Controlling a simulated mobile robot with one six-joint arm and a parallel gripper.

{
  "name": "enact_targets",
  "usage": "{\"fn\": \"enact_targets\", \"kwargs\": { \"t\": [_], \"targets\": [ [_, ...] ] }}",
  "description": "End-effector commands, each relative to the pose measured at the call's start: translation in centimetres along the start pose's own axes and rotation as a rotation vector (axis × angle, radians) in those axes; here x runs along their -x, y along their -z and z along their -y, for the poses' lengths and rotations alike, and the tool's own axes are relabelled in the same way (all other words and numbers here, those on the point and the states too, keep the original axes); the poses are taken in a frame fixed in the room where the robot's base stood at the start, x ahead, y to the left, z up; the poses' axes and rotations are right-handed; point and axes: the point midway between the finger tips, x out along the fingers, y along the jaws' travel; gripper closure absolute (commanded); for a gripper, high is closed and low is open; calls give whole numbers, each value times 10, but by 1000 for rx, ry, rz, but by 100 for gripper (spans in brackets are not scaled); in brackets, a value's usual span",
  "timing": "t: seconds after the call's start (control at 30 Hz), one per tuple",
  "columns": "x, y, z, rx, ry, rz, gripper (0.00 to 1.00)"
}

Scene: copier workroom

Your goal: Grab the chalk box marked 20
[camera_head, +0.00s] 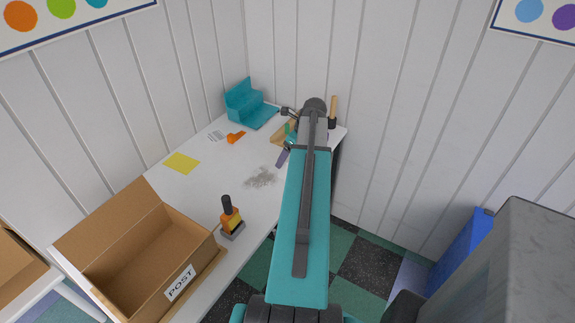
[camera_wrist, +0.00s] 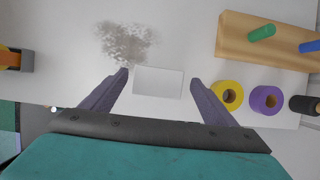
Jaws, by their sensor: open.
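A white box (camera_wrist: 158,83) lies on the white table between the fingers of my gripper (camera_wrist: 160,77) in the wrist view. It shows a plain pale top, and no number 20 is readable on it. The gripper is open, with one purple finger on each side of the box and a gap on both sides. In the head view my arm hides most of the gripper and the box; one purple finger (camera_head: 283,157) shows beside the arm. No other box marked 20 is readable.
A grey speckled patch (camera_wrist: 125,42) lies beside the box. A wooden peg board (camera_wrist: 235,45), a yellow roll (camera_wrist: 228,95) and a purple roll (camera_wrist: 266,100) are on the right. A POST carton (camera_head: 150,285) and an orange-and-black stamp (camera_head: 229,215) stand nearer.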

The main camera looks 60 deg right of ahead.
Motion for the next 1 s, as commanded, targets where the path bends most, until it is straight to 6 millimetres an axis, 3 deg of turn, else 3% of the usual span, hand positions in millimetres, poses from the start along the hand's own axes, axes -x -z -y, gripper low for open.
{"fn": "enact_targets", "kwargs": {
  "t": [0.57,1.0],
  "targets": [
    [-7,0,0,0,-1,0,20],
    [-44,1,-2,0,-2,-1,20]
  ]
}}
